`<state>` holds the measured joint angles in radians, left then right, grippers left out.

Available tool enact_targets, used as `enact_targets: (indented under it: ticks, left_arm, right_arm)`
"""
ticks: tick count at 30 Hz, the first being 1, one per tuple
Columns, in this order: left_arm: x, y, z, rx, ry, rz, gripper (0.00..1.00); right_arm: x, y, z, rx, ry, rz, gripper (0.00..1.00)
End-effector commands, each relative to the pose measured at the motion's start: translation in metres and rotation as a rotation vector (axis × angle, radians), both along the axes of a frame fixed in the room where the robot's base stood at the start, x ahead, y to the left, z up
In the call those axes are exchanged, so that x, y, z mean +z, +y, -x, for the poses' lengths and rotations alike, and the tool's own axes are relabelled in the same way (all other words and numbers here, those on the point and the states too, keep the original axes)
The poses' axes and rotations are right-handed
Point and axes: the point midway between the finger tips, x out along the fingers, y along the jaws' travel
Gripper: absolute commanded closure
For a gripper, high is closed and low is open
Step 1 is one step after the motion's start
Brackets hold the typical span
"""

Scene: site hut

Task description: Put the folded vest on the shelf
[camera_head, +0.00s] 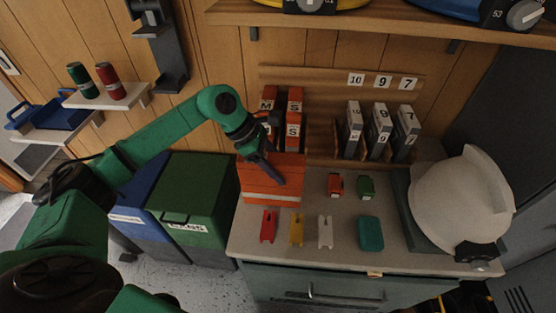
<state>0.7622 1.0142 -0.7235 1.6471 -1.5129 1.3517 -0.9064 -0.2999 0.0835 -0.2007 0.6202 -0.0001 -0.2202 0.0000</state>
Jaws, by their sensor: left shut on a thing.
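The folded orange vest (272,197), with a pale stripe across it, is at the left end of the grey counter (345,250). My left gripper (270,172) reaches in from the upper left and is shut on the vest. The arm and fingers hide part of it, and I cannot tell whether it touches the counter. Behind it, orange upright items (294,115) with letter labels such as M and S stand against the wooden back. A wooden shelf (390,28) runs along the wall above. My right gripper is not in view.
Several small coloured pieces and a teal block (370,233) lie on the counter. Grey numbered binders (379,133) stand at the back. A white helmet (463,200) sits at the right. A green bin (190,200) and a blue bin (137,205) stand left of the counter.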

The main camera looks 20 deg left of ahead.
Motion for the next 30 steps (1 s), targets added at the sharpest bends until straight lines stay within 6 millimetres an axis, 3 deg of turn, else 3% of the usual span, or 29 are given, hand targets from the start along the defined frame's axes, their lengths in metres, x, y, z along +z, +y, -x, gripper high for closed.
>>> enact_targets:
  ticks: [9,10,12,24,30]
  left_arm:
    - [-0.006,0.000,0.000,-0.001,-0.003,0.001,1.00]
    - [-0.005,0.000,0.000,-0.001,-0.003,0.000,0.36]
    - [-0.004,0.001,0.000,-0.001,-0.003,0.000,0.14]
    - [0.002,0.004,0.000,0.000,-0.005,0.000,0.14]
    - [0.041,0.030,0.006,0.002,-0.008,-0.001,0.14]
  right_arm:
    - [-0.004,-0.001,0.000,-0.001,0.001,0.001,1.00]
    - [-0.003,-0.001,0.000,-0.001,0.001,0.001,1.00]
    - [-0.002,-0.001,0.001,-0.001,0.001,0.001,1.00]
    - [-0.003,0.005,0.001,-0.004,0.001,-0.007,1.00]
    - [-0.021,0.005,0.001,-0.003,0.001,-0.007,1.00]
